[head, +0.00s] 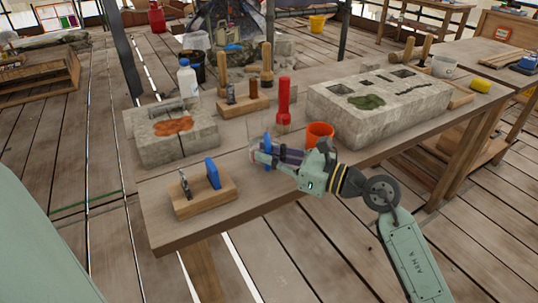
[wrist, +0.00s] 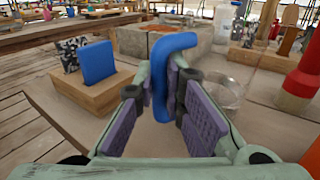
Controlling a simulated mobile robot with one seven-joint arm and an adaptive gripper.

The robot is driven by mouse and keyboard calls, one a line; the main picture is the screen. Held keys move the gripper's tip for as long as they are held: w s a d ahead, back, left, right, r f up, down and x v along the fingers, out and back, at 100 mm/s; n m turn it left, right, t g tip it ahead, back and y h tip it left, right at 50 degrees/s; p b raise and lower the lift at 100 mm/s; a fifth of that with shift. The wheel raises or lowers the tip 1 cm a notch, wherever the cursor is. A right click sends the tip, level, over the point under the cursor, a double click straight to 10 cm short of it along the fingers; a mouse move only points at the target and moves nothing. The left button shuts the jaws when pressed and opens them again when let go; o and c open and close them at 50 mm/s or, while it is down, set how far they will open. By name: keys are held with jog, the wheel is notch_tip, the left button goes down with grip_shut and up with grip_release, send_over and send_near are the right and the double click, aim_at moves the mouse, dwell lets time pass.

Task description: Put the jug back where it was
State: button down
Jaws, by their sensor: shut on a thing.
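The jug looks clear, with a blue handle (wrist: 172,52). In the wrist view the handle stands upright between my finger pads, and the see-through body (wrist: 222,92) is just right of it. In the head view my gripper (head: 272,153) is shut on the blue handle (head: 266,146) over the near workbench. The jug's body is faint there and partly hidden by the gripper. I cannot tell whether its base touches the bench top.
A wooden block (head: 203,197) with upright blue and dark pieces stands at the front left.

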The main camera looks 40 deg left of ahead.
jog(key=shift+f+b, duration=0.4)
jog(key=shift+b, duration=0.05)
jog(key=c, duration=1.6)
grip_release()
jog(key=d, duration=0.4)
jog(key=w+d, duration=0.1)
jog(key=d, duration=0.3)
jog(key=w+d, duration=0.1)
jog(key=d, duration=0.3)
jog(key=shift+w, duration=0.1)
